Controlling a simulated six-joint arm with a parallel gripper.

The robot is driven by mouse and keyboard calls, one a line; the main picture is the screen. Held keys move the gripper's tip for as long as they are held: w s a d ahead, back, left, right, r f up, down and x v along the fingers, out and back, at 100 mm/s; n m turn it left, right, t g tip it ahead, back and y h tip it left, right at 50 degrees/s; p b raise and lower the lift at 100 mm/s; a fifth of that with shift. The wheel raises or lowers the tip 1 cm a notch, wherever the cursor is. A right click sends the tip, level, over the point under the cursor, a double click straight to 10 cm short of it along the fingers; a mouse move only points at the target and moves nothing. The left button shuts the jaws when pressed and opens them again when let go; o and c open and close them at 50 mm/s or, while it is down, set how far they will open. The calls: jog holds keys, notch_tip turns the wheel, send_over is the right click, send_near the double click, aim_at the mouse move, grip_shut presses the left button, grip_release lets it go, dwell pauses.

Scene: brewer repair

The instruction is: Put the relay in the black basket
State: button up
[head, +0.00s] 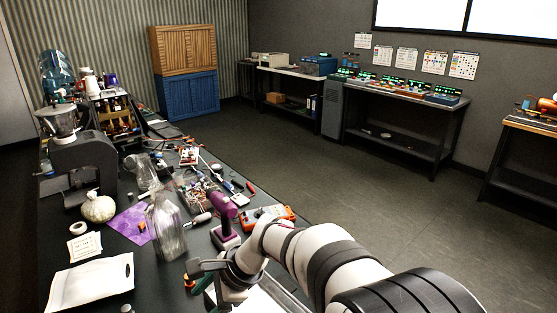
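My gripper (203,273) is low over the dark workbench (160,298), near its right edge. It is small and turned partly away, so I cannot tell whether its fingers are open or shut or hold anything. A small dark and orange piece (192,268) shows at or beside the fingertips; I cannot tell what it is. I cannot make out the relay among the small parts on the bench. I cannot pick out a black basket either.
A purple drill (224,218), an orange meter (271,214) and a clear bag (168,228) stand close beyond my gripper. Loose electronics (195,190) clutter the bench behind them. A black brewer (80,160) stands at left.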

jog(key=s+d+r+n+h, duration=0.1)
jog(key=s+d+n+h, duration=0.4)
jog(key=s+d, duration=1.7)
jog(key=shift+s+d+n, duration=0.2)
jog(key=shift+d+n, duration=0.9)
jog(key=shift+d, duration=0.1)
